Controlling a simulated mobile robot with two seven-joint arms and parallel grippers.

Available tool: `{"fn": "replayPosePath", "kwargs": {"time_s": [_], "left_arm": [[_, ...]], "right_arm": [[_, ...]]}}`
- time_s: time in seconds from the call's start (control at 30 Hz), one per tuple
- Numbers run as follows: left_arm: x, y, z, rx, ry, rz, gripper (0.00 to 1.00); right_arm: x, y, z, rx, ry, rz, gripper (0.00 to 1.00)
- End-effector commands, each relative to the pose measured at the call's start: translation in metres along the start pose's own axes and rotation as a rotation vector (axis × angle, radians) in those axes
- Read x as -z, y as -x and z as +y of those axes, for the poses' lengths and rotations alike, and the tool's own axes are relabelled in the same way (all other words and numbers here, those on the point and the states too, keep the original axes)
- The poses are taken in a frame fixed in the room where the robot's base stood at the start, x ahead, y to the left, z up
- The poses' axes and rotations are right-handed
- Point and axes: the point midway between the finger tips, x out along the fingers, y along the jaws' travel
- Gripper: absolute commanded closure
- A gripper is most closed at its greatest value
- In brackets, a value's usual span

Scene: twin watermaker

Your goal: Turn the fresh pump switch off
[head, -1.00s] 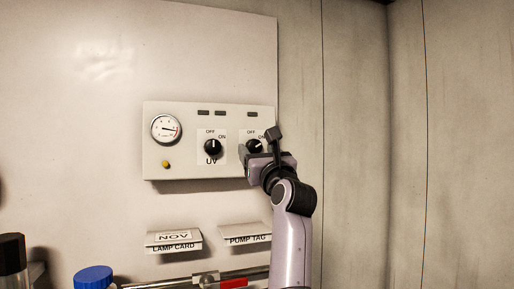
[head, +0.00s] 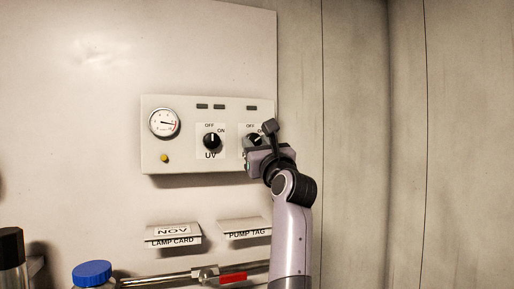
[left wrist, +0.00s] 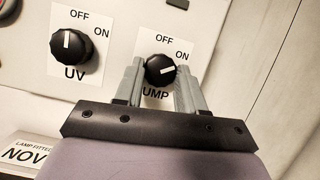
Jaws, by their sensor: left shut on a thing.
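The pump switch is a black round knob (head: 254,139) with a white pointer line, at the right of the wall panel. In the left wrist view the knob (left wrist: 159,69) sits below its OFF and ON labels, with its line pointing right, toward the ON side. My left gripper (head: 259,136) has its grey fingers on either side of the knob, shut on it, as the left wrist view also shows (left wrist: 160,76). The first letter of the PUMP label is hidden by a finger. My right gripper is not in view.
The UV knob (head: 211,141) is left of the pump knob, its line pointing up to OFF. A gauge (head: 164,123) is at the panel's left. Below are a lamp card (head: 173,241), a pump tag (head: 245,234), a pipe with a red handle (head: 233,277) and a blue cap (head: 92,272).

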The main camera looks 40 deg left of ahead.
Motion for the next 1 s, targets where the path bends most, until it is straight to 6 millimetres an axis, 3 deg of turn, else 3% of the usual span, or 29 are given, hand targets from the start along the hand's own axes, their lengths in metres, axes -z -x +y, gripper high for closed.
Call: {"fn": "replayPosePath", "kwargs": {"time_s": [0.37,1.0], "left_arm": [[0.002,0.001,-0.003,-0.106,0.258,-0.008,0.91],[-0.004,-0.002,-0.008,-0.318,0.771,-0.024,0.91]], "right_arm": [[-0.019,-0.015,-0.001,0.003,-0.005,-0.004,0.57],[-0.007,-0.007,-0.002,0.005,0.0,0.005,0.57]]}}
